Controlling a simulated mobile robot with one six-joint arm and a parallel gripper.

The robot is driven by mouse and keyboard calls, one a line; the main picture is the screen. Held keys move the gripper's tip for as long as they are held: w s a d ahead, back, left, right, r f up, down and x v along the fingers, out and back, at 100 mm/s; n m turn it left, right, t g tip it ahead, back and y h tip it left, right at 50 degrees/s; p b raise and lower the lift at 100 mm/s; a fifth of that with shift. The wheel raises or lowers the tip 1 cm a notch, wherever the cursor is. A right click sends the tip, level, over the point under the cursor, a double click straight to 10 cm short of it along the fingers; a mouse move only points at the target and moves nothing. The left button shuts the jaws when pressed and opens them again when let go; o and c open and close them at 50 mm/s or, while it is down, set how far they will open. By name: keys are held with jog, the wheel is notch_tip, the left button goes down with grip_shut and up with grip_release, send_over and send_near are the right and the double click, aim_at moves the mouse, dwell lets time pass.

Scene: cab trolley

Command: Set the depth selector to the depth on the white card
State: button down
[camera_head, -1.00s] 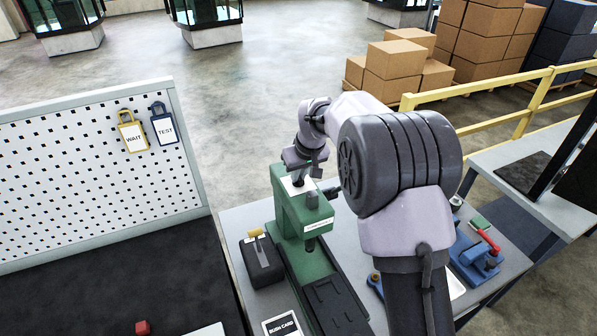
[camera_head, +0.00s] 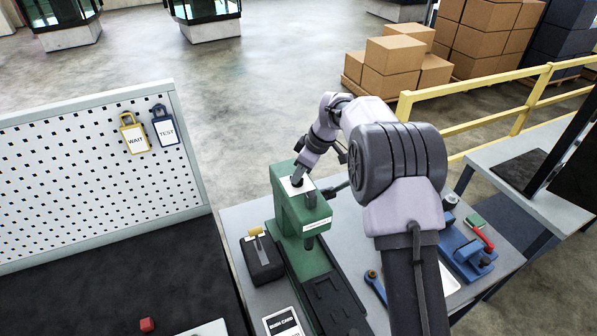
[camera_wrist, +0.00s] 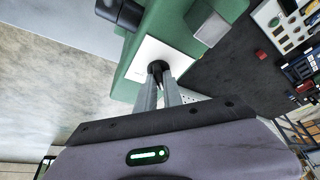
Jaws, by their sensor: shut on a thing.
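The green press (camera_head: 293,207) stands on the grey bench with a white plate (camera_wrist: 147,58) on its top. A small black selector knob (camera_wrist: 157,68) rises from this plate. My gripper (camera_wrist: 162,77) comes down on the plate with its two fingers shut on the knob; in the head view my gripper (camera_head: 299,182) hides most of it. The marks on the plate are too small to read. A white card (camera_head: 283,323) with a dark border lies in front of the press, cut by the lower picture edge; its heading seems to read "BUSH CARD", and no depth is legible.
A dark box with a yellow-topped lever (camera_head: 260,250) stands left of the press. A blue fixture with a red handle (camera_head: 481,237) stands at the right. A pegboard (camera_head: 90,175) with WAIT and TEST tags stands left.

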jog(key=shift+n, duration=0.3)
jog(key=c, duration=1.5)
grip_release()
jog(key=shift+r, duration=0.15)
jog(key=p+v, duration=0.1)
jog(key=v, duration=1.6)
jog(key=shift+w+d+p, duration=0.1)
jog(key=shift+d+p, duration=0.1)
jog(key=shift+p, duration=0.2)
